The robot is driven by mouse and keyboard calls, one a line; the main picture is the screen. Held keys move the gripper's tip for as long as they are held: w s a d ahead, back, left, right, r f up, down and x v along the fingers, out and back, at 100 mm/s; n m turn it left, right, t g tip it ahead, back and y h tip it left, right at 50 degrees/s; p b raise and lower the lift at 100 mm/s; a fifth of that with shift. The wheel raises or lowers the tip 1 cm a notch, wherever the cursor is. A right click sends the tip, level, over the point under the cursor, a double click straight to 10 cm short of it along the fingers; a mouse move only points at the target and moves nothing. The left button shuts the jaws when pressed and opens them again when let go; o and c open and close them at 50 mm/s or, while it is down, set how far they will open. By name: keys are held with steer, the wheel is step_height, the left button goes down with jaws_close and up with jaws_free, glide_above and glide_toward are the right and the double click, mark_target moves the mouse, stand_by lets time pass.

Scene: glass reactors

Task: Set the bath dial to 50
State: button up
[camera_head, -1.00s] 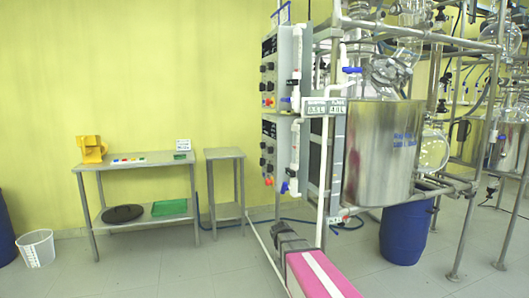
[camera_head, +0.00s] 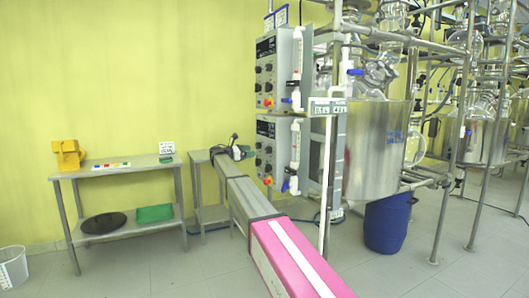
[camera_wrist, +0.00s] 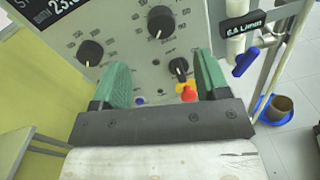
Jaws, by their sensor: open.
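Two grey control panels are stacked on the frame in the head view, an upper one (camera_head: 284,62) and a lower one (camera_head: 283,135). In the wrist view, a panel face (camera_wrist: 125,30) fills the top, with a large black dial (camera_wrist: 160,22), another black dial (camera_wrist: 90,53) to its left, and a smaller black knob (camera_wrist: 178,68) above a red button (camera_wrist: 188,95). Scale marks surround the dials, but I cannot read the settings. My gripper (camera_wrist: 163,78) is open and empty, its green fingers apart before the panel. In the head view my gripper (camera_head: 243,152) is beside the lower panel.
A blue-handled valve (camera_wrist: 246,62) and pipes stand right of the panel. A steel vessel (camera_head: 375,150) sits behind the frame, with a blue drum (camera_head: 387,222) below. A table (camera_head: 115,172) with a yellow object (camera_head: 68,155) stands left. Open floor lies between.

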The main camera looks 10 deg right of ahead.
mark_target(266, 150)
steer(key=x, duration=0.9)
steer(key=shift+w+d, duration=0.1)
steer(key=shift+d, duration=0.25)
steer(key=c, duration=0.9)
